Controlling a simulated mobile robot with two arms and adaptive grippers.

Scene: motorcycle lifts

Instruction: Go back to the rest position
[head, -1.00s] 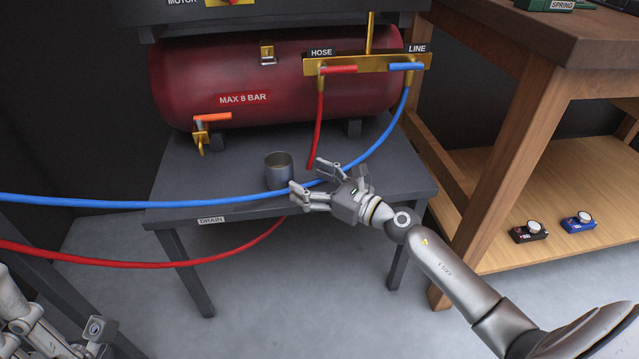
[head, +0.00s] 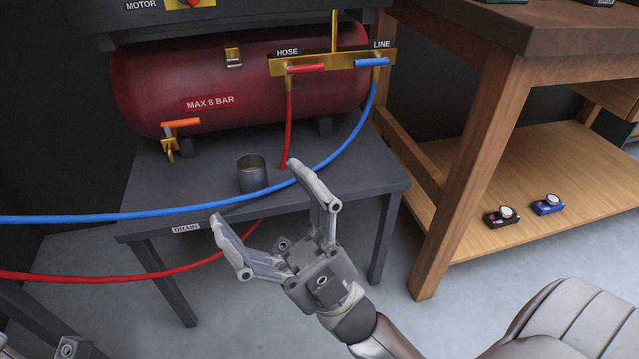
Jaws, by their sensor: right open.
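My right gripper (head: 268,205) is open and empty in the lower middle of the head view, its fingers pointing up and left in front of the grey stand (head: 370,178). Its fingers overlap the blue hose (head: 130,216) and the red hose (head: 120,276) in the picture; I cannot tell whether they touch. Only small parts of my left arm show at the bottom left edge, and the left gripper's fingers cannot be made out.
A red air tank (head: 240,80) and a metal cup (head: 251,173) are on the stand.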

